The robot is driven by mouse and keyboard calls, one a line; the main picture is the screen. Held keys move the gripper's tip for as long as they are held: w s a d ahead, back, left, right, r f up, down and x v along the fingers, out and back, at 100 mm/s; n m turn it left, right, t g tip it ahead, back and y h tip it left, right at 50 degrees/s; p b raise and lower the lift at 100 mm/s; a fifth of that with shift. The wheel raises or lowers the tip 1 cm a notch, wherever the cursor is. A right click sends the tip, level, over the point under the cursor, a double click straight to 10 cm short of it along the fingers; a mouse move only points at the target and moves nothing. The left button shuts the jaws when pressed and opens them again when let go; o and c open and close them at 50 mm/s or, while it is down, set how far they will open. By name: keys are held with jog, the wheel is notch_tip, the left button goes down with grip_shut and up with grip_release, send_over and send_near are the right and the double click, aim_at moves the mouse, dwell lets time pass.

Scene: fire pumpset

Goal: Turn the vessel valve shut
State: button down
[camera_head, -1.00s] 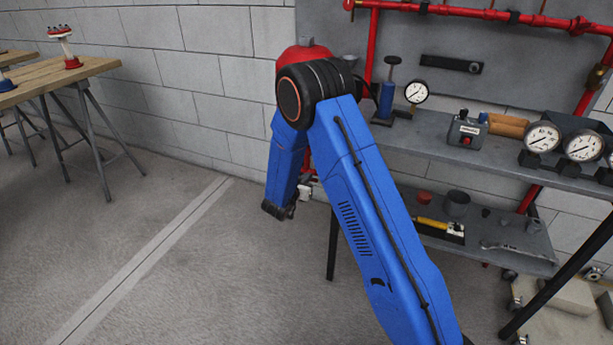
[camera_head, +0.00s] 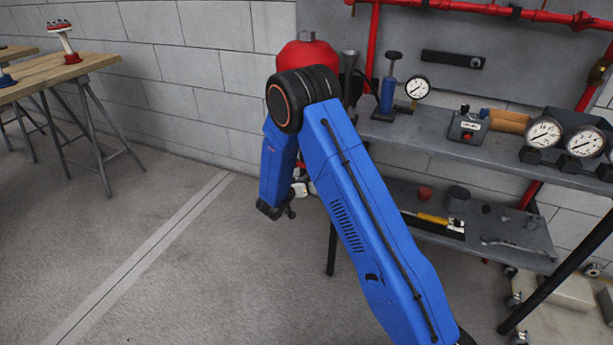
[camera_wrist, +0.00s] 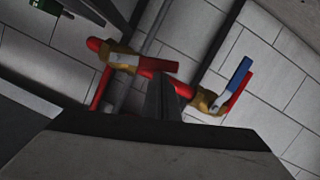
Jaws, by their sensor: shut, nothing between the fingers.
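In the wrist view, a red pipe (camera_wrist: 99,88) carries a brass valve (camera_wrist: 116,52) on the left, with a red and white bar across it. A second brass valve (camera_wrist: 204,101) on the right has a blue and red handle (camera_wrist: 237,82) pointing up and right. I cannot tell which is the vessel valve. My gripper (camera_wrist: 165,82) is shut and empty, its dark fingers showing between the two valves. I cannot tell whether it touches either. In the head view, the red vessel (camera_head: 308,54) stands behind my arm, which hides its lower part and the valves.
A grey bench (camera_head: 437,134) with gauges stands on the right, with a lower shelf (camera_head: 488,228) holding tools. Red pipework (camera_head: 470,12) runs along the panel above. A wooden table (camera_head: 62,72) stands far left. The floor (camera_head: 170,280) between is clear.

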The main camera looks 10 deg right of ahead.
jog(key=s+d+f+n+h, duration=0.3)
jog(key=f+n, duration=0.5)
jog(key=n, duration=0.3)
jog(key=shift+d, duration=0.6)
jog(key=shift+s+d+f, duration=0.1)
dwell(0.4)
